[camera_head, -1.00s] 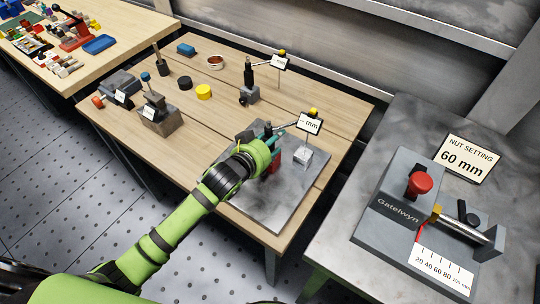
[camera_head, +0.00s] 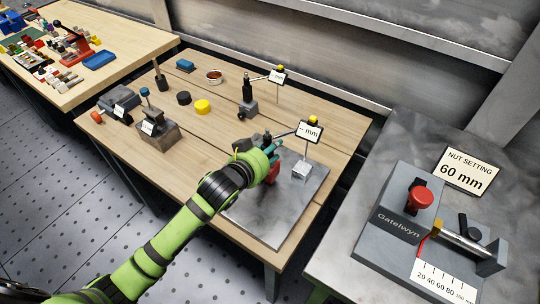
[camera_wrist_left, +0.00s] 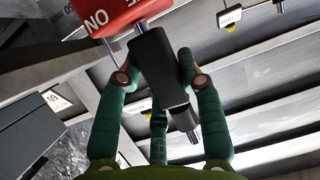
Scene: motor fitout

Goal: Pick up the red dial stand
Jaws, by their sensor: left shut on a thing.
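My left gripper (camera_head: 274,152) reaches in from the left over the grey plate (camera_head: 262,222). In the left wrist view its green fingers (camera_wrist_left: 160,82) are shut on the black block (camera_wrist_left: 158,70) of the red dial stand. The stand's red base (camera_wrist_left: 115,14) shows at the top of that view, with the white letters "NO". In the head view, only a red part of the stand (camera_head: 272,174) shows beside the hand, which hides the rest. I cannot tell whether its base touches the plate. My right gripper is not in view.
A small grey-white block (camera_head: 302,170) and a post with a "-- mm" sign (camera_head: 309,132) stand close right of the hand. A second dial stand (camera_head: 249,106) is behind. The grey Gatelwyn fixture (camera_head: 415,215) is on the right bench.

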